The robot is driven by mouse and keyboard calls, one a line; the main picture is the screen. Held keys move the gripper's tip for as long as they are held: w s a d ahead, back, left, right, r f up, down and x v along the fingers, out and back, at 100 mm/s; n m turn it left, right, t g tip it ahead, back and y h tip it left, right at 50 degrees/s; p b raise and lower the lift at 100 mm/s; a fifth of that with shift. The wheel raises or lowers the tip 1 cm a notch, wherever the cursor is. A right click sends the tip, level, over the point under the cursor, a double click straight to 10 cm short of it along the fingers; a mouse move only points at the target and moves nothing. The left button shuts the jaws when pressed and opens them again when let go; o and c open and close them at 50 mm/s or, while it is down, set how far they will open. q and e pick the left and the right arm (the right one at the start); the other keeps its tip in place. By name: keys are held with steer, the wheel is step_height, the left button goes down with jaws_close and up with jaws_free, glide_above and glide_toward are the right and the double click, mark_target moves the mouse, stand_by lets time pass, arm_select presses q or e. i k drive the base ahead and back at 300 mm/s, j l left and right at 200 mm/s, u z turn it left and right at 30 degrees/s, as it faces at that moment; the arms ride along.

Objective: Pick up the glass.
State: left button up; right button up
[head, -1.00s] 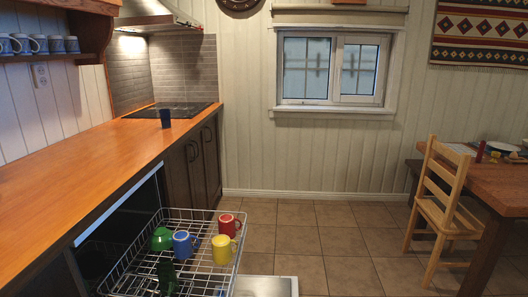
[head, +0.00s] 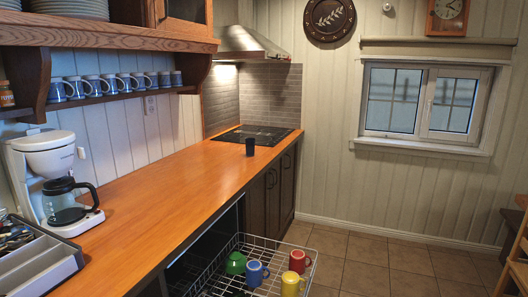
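A small dark tumbler-shaped cup (head: 250,147) stands upright on the wooden counter (head: 165,190), near the front edge and just before the black cooktop (head: 257,135). It may be the glass; its material cannot be told at this size. No clear drinking glass shows elsewhere. Neither of my grippers is in view.
A pulled-out wire rack (head: 222,255) holds a green cup (head: 236,263), a blue mug (head: 257,273), a red mug (head: 299,261) and a yellow mug (head: 292,284). A coffee maker (head: 45,160) and a utensil tray (head: 40,265) stand at left. The counter's middle is clear.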

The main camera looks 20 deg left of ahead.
mark_target(250, 143)
steer(key=i+l+z, duration=0.2)
steer(key=l+z, duration=0.15)
steer(key=l, duration=0.3)
steer(key=i+l+z, duration=0.5)
steer(key=i+l, duration=0.15)
steer(key=i+l+z, duration=0.25)
steer(key=i+l, duration=0.25)
steer(key=i+u, duration=0.45)
steer(key=i, duration=0.15)
steer(key=i+l+u, duration=0.15)
steer(key=i+u, duration=0.25)
steer(key=i, duration=0.2)
steer(key=i+j+u, duration=0.1)
steer(key=i+u, duration=0.2)
steer(key=i, duration=0.4)
steer(key=i+u, duration=0.35)
steer(key=i, duration=0.35)
steer(key=i+l+u, duration=0.3)
steer(key=i, duration=0.35)
